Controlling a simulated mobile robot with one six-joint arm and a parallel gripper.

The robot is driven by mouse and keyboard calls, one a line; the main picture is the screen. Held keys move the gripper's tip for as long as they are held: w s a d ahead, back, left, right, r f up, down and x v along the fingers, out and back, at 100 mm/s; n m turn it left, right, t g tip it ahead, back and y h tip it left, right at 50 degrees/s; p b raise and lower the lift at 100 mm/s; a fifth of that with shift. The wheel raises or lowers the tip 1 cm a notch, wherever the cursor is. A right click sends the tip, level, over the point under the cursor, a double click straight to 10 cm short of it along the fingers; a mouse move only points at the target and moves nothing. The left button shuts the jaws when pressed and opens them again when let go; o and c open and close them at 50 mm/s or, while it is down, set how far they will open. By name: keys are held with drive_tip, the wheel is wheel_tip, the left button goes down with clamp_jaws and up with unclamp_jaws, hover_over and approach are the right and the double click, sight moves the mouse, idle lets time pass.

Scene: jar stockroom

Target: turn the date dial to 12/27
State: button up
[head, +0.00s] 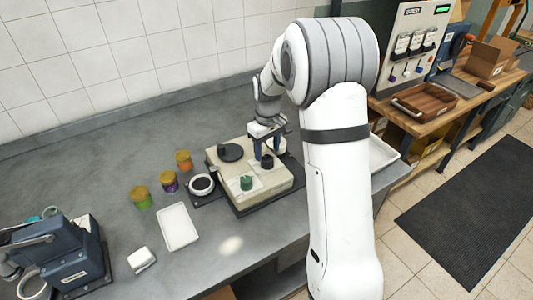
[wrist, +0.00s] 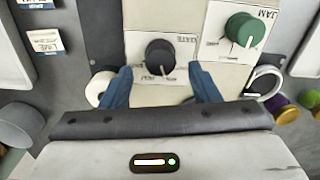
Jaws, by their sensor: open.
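The dark date dial (wrist: 160,55) sits on a pale plate with upside-down lettering, and its white pointer points toward the bottom of the wrist view. The plate's date marks are too small to read. The green dial (wrist: 243,29), on a plate marked JAM, is to its right. Both dials are on top of a beige machine (head: 262,202) on the counter. My gripper (wrist: 160,76) is open, with one blue finger on each side of the date dial and visible gaps to it. In the head view my gripper (head: 267,146) points down over the dark dial (head: 267,161).
A round black disc (head: 230,152) is at the machine's back left. Jars with orange (head: 184,160), purple (head: 169,182) and green (head: 141,197) contents stand left of it, near a white tray (head: 178,228). A dark blue device (head: 62,255) stands at the far left.

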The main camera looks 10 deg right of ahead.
sight(267, 158)
drive_tip(key=shift+f, duration=1.5)
drive_tip(key=shift+c, duration=0.5)
drive_tip(key=c, duration=0.9)
